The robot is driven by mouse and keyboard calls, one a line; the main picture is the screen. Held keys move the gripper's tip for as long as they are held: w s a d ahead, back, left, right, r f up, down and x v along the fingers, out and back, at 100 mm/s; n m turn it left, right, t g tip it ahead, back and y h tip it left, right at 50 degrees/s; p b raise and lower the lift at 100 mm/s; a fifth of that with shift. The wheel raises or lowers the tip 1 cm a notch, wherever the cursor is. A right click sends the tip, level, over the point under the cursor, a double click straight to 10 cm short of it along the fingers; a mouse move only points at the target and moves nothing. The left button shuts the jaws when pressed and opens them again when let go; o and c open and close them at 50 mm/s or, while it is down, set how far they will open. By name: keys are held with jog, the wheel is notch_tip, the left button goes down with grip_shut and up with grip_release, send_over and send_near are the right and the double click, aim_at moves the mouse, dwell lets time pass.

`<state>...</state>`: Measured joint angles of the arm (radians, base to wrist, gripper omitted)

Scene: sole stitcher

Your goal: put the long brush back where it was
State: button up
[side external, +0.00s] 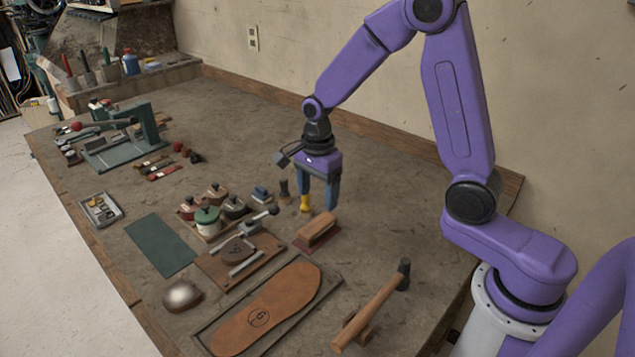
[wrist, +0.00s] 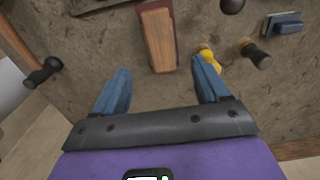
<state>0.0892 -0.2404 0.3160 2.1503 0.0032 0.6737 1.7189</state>
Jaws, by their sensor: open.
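The long brush (side external: 318,228) has a tan wooden top and lies on a dark red pad (side external: 304,245) on the bench, in front of my gripper (side external: 319,203) in the side view. In the wrist view the brush (wrist: 157,40) lies lengthwise beyond the fingertips, and a strip of the red pad shows along its edge. My gripper (wrist: 160,68) is open and empty, its two blue fingers apart. It is above the bench, and the brush is in line with the gap between the fingers. I cannot tell the exact height.
A yellow tool (side external: 305,203) stands close to one finger, partly hidden by it in the wrist view (wrist: 209,55). A dark-handled tool (side external: 284,191) and a blue block (side external: 260,194) are beside it. A hammer (side external: 372,308) and a sole (side external: 267,309) lie in front. Bench behind the gripper is clear.

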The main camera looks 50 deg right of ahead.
jog(key=s+a+r+n, duration=0.4)
jog(key=s+r+n, duration=0.2)
jog(key=s+n, duration=0.65)
jog(key=s+d+r+n, duration=0.1)
jog(key=s+d+n, duration=0.1)
jog(key=s+n, duration=1.2)
jog(key=n, duration=0.4)
jog(key=shift+s+r, duration=0.25)
jog(key=shift+s, duration=0.1)
